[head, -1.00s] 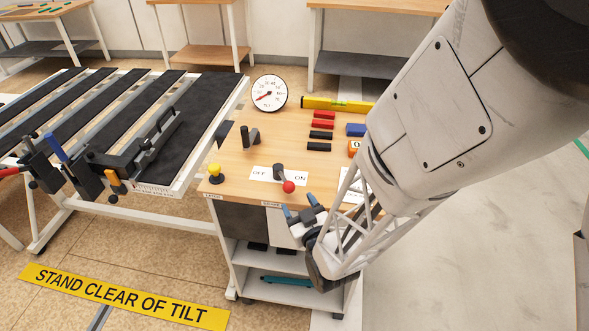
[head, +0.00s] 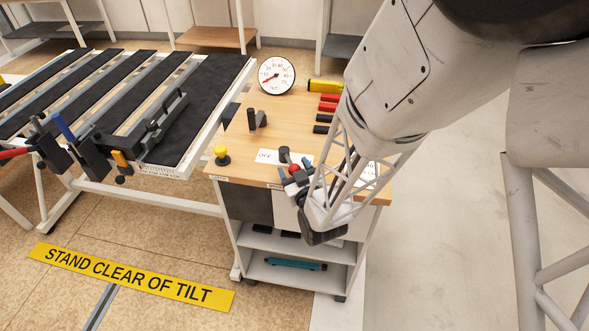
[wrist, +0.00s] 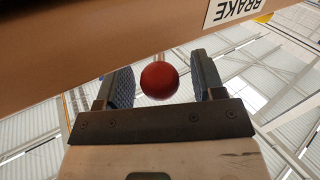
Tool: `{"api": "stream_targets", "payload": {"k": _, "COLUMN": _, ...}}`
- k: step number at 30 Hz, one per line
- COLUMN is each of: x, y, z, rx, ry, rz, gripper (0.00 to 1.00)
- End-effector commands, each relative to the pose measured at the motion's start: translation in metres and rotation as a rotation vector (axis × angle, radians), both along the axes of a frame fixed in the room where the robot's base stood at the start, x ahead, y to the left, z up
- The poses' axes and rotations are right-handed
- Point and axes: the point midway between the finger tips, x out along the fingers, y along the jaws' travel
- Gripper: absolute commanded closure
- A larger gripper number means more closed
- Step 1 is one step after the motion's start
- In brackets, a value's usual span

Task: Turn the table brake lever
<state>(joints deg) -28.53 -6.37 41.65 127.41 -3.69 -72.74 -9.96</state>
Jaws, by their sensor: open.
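The brake lever has a dark pivot (head: 284,153) on the wooden bench top and a red ball knob (head: 293,170) toward the front edge. A white plate marked OFF (head: 266,157) lies under it; its other side is hidden by my arm. My gripper (head: 296,168) is open at the knob, its blue-padded fingers on either side. In the wrist view the red knob (wrist: 160,80) sits between the two fingers, with gaps on both sides. A BRAKE label (wrist: 236,9) shows on the bench edge.
A yellow knob (head: 221,154) and a dark upright lever (head: 256,120) stand left of the brake lever. A round gauge (head: 277,75) is behind. The slatted tilt table (head: 213,110) stands at left. Red and black blocks (head: 326,107) lie behind my arm.

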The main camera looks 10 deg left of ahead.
Motion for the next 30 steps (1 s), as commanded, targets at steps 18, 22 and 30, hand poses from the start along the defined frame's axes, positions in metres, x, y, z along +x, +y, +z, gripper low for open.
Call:
{"api": "stream_targets", "payload": {"k": 18, "x": 0.0003, "y": 0.0003, "z": -0.0001, "rx": 0.0, "ry": 0.0, "rz": 0.0, "gripper": 0.9}}
{"api": "stream_targets", "payload": {"k": 22, "x": 0.0003, "y": 0.0003, "z": -0.0001, "rx": 0.0, "ry": 0.0, "rz": 0.0, "gripper": 1.0}}
{"api": "stream_targets", "payload": {"k": 30, "x": 0.003, "y": -0.003, "z": 0.0001, "rx": 0.001, "ry": -0.001, "rz": 0.036, "gripper": 1.0}}
